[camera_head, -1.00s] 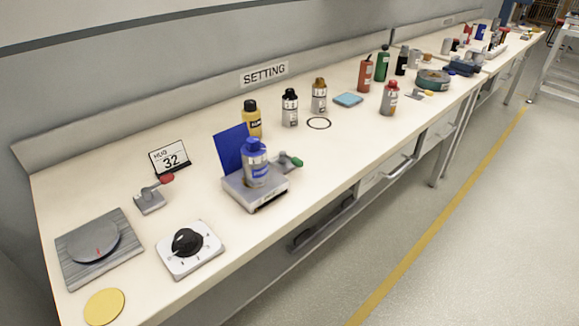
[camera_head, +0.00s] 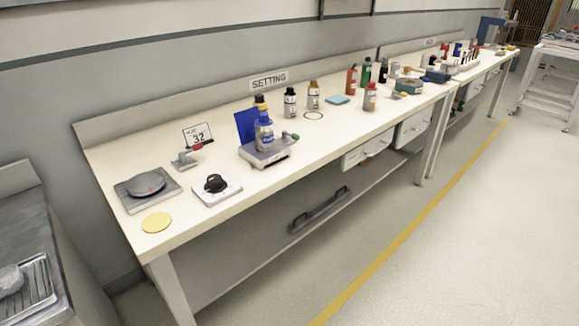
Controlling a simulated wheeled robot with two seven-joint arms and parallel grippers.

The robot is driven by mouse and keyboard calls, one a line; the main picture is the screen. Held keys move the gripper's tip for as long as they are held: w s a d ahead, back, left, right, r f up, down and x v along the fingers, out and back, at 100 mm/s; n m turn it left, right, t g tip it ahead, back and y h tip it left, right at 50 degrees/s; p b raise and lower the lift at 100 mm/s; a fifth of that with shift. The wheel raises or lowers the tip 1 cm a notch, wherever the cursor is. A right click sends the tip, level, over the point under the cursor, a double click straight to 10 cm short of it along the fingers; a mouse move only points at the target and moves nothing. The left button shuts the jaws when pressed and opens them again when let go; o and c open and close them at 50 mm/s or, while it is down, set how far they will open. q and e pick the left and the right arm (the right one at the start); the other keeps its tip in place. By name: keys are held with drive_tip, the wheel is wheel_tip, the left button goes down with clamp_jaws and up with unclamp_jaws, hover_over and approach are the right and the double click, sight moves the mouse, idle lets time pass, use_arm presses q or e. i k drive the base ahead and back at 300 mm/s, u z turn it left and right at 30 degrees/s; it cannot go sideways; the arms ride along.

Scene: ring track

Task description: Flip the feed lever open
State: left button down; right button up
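A small grey lever device with a red-tipped handle (camera_head: 186,157) stands on the bench, in front of the card reading 32 (camera_head: 198,136). Its handle slants up to the right. A second handle, with a green knob (camera_head: 294,136), sticks out from the right of the grey stand (camera_head: 266,152). The stand holds a blue-capped bottle (camera_head: 263,134) in front of a blue panel (camera_head: 245,125). No label shows which handle is the feed lever. Neither of my grippers is in view.
A black dial on a white plate (camera_head: 230,194), a round grey disc on a square board (camera_head: 146,184) and a yellow disc (camera_head: 156,222) lie at the bench's near left end. Several bottles stand farther along. A grey counter (camera_head: 30,232) is at lower left.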

sight(294, 136)
drive_tip(key=k, duration=0.3)
drive_tip(key=z, duration=1.05)
drive_tip(key=i, duration=1.35)
drive_tip(key=u, duration=0.45)
